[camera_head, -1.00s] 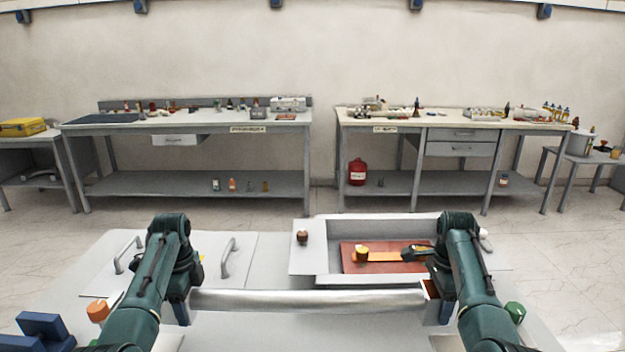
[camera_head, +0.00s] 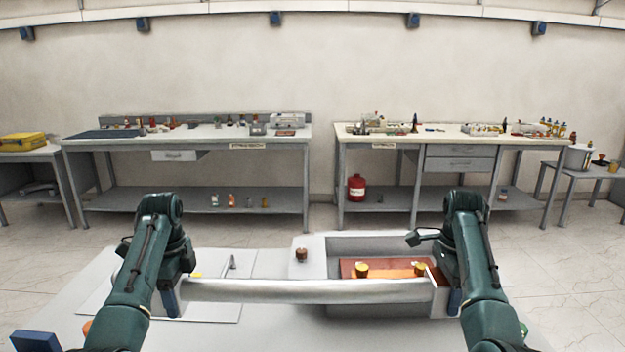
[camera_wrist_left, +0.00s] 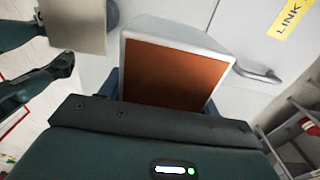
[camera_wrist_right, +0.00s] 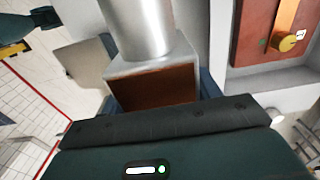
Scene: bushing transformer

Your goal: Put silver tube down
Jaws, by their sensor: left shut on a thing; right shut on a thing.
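The silver tube (camera_head: 310,291) lies level across the front of the head view, with my arms at its two ends. My left gripper (camera_head: 172,300) is shut on its left end. My right gripper (camera_head: 453,300) is shut on its right end. In the right wrist view, the shiny tube (camera_wrist_right: 140,25) joins a pale end block with a brown face (camera_wrist_right: 155,88) between the fingers. In the left wrist view, a similar brown-faced block (camera_wrist_left: 175,72) sits between the fingers. I cannot tell whether the tube touches the surface below.
Just behind the tube's right half is a grey open tray (camera_head: 370,245) holding a red-brown board (camera_head: 395,270) with a yellow knob (camera_head: 361,269). A dark knob (camera_head: 301,254) stands left of it. A panel with a handle (camera_head: 231,262) lies behind the left half. Workbenches stand far back.

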